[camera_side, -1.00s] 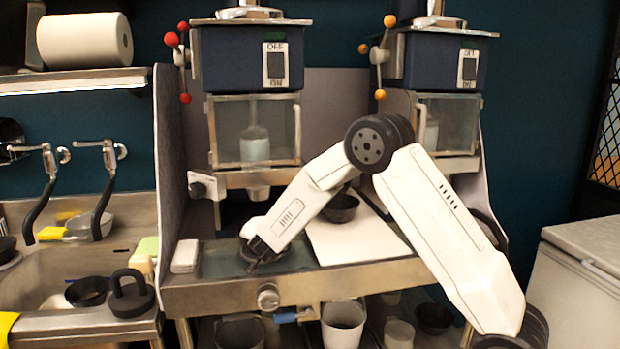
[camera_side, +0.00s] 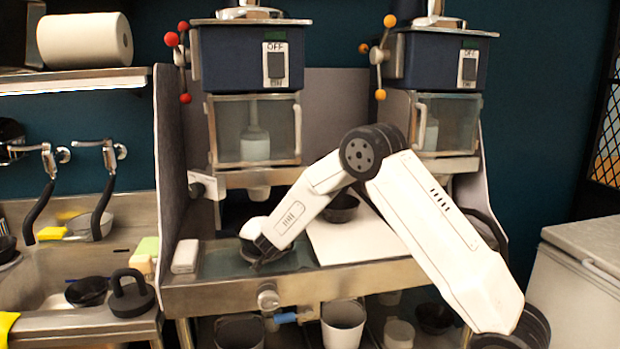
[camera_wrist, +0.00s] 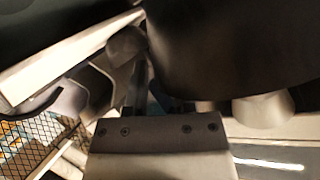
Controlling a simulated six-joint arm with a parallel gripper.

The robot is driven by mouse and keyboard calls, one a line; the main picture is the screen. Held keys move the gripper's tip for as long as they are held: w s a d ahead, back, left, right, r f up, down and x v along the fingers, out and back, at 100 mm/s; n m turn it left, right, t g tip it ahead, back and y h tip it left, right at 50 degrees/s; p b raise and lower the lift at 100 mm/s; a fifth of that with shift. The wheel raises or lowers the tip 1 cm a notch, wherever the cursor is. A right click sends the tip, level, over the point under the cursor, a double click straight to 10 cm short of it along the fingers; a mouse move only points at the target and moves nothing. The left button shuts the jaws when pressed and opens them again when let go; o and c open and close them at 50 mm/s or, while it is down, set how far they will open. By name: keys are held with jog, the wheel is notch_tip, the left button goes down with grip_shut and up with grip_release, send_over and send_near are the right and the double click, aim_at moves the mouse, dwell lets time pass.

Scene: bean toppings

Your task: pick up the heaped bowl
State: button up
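A dark bowl (camera_side: 342,209) stands on the white board (camera_side: 345,243) on the counter, partly behind my forearm. I cannot tell from here whether it is heaped. My gripper (camera_side: 258,264) is low over the dark glassy part of the counter, left of the white board and apart from that bowl. Its fingers are small and dark in the side view, and their gap does not show. In the wrist view a large dark curved surface (camera_wrist: 235,45) fills the upper right, close to the camera. It could be a bowl's side, but I cannot be sure.
A dispenser spout (camera_side: 258,190) hangs just above my wrist. A small white block (camera_side: 186,256) sits at the counter's left. The steel front edge (camera_side: 330,285) has a knob. A sink with another dark bowl (camera_side: 87,291) lies at the left.

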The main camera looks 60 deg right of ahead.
grip_shut()
dwell(1.2)
